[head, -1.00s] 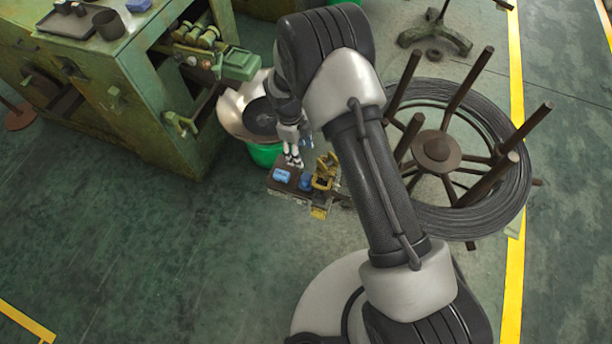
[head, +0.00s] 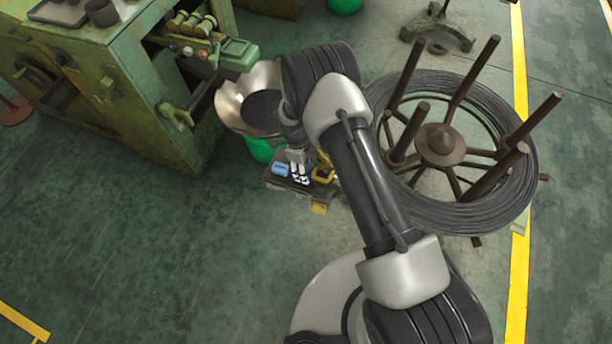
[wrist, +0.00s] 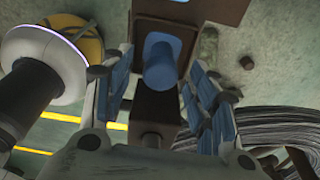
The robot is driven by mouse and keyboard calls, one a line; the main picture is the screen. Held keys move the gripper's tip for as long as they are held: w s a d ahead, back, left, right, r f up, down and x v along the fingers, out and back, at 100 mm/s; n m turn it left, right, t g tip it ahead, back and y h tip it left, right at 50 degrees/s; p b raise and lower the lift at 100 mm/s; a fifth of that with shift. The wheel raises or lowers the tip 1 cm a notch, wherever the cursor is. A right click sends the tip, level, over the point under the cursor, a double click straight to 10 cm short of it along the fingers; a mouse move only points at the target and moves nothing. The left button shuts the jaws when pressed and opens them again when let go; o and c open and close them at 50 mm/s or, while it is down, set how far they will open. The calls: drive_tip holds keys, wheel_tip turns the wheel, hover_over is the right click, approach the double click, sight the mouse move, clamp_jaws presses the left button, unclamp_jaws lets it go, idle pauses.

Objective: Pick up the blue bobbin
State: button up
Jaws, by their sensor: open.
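The blue bobbin (wrist: 161,66) shows in the wrist view as a blue cylinder with a flatter blue end behind it. It lies between the blue-padded fingers of my gripper (wrist: 160,72), with a visible space on each side. The fingers are apart and hold nothing.
A yellow object (head: 323,173) stands just right of my gripper. A metal bowl (head: 232,105) on a green base is behind left, beside a green machine (head: 130,110). A wire coil on a spoked reel (head: 437,145) fills the right. The floor at front left is clear.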

drive_tip(key=shift+d+f, duration=0.15)
drive_tip(key=shift+f, duration=0.6)
drive_tip(key=c, duration=1.2)
